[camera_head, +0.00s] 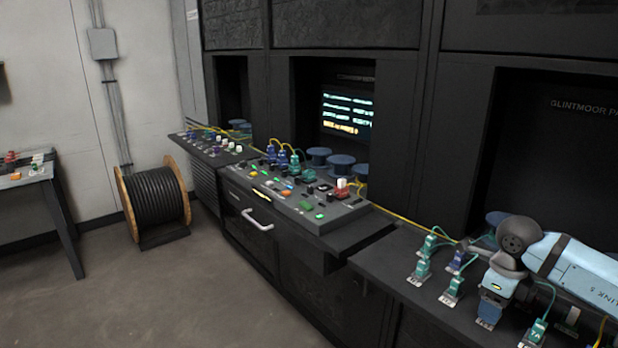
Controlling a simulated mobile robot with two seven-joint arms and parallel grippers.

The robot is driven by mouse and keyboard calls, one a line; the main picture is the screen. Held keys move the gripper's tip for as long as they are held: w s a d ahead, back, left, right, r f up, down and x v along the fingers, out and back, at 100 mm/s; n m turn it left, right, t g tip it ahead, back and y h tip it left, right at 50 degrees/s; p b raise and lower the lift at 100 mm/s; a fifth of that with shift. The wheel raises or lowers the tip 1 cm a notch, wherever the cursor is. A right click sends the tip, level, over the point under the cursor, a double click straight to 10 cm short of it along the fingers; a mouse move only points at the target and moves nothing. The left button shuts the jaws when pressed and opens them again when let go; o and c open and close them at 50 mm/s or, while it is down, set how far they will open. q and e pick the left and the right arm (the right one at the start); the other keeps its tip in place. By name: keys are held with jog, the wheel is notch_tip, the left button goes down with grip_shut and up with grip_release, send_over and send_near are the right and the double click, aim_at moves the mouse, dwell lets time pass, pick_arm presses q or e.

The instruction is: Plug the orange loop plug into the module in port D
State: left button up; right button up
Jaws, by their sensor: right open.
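My right gripper (487,323) points down over the right-hand shelf, among upright plugs; it is open, and I see nothing held in it. Its light blue arm comes in from the right edge. Teal plugs (451,288) with cables stand on the left of it, and another teal plug (537,332) marked 7A stands on its right. I cannot pick out the orange loop plug for certain; a small orange piece (287,193) lies on the middle console. The module and the port D label cannot be read from here. My left gripper is not in view.
The middle console (345,222) carries blue and teal plugs, coloured buttons and spools. A lit screen (347,113) is behind it. A black cable reel (155,205) and a side table (66,225) stand on the left. The floor between is clear.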

grip_shut()
jog(key=shift+r+p, duration=1.8)
jog(key=shift+r, duration=1.25)
